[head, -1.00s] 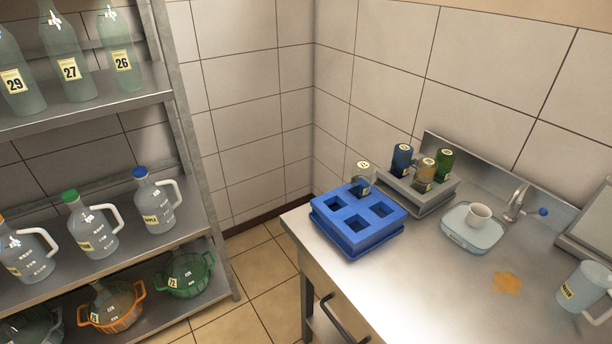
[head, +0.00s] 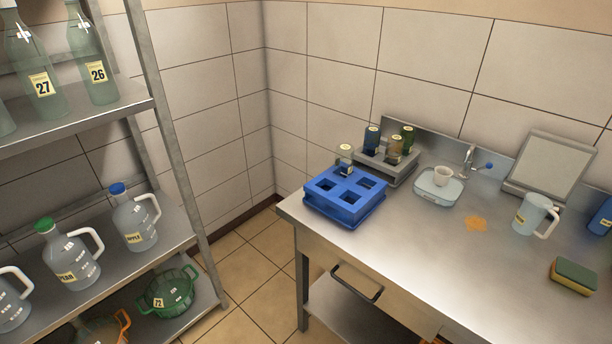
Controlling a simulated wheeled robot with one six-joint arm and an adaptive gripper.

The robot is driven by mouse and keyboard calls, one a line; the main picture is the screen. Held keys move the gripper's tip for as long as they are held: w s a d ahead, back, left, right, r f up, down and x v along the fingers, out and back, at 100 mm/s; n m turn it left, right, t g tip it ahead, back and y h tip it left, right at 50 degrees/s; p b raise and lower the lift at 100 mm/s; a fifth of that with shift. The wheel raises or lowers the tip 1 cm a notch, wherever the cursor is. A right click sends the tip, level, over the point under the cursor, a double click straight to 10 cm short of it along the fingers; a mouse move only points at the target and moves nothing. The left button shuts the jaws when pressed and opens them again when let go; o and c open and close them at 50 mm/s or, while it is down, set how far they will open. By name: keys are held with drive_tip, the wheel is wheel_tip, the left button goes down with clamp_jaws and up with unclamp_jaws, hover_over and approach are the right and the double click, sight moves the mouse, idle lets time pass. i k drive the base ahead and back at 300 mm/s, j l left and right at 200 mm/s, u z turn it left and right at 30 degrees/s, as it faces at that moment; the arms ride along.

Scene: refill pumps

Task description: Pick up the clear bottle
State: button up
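The clear bottle (head: 346,154) is small, with pale glass and a yellowish label on its top. In the head view it stands upright at the far side of the blue holder (head: 335,215), apparently in its back opening. Its lower part is hidden. Three other small bottles stand in a grey holder (head: 383,176) just behind to the right: a blue one (head: 372,139), an amber one (head: 395,150) and a green one (head: 407,139). My gripper is not in view.
A steel counter (head: 400,240) carries a light blue tray (head: 437,195) with a white cup, a tap (head: 468,160), an orange spill (head: 475,223), a jug (head: 532,213) and a sponge (head: 573,277). A shelf (head: 150,262) with jugs and large bottles stands left. Tiled floor lies between.

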sight(344, 152)
drive_tip(key=k+l, duration=0.1)
drive_tip(key=l, duration=0.25)
drive_tip(key=k+l, duration=0.15)
drive_tip(key=l, duration=0.2)
drive_tip(key=z, duration=0.5)
drive_tip(key=l+z, duration=0.1)
drive_tip(key=z, duration=0.9)
drive_tip(key=l+z, duration=0.1)
drive_tip(key=z, duration=0.4)
drive_tip(key=u, duration=2.3)
drive_tip(key=i+j, duration=1.15)
drive_tip(key=j, duration=0.15)
drive_tip(key=l+z, duration=0.05)
drive_tip(key=l, duration=0.05)
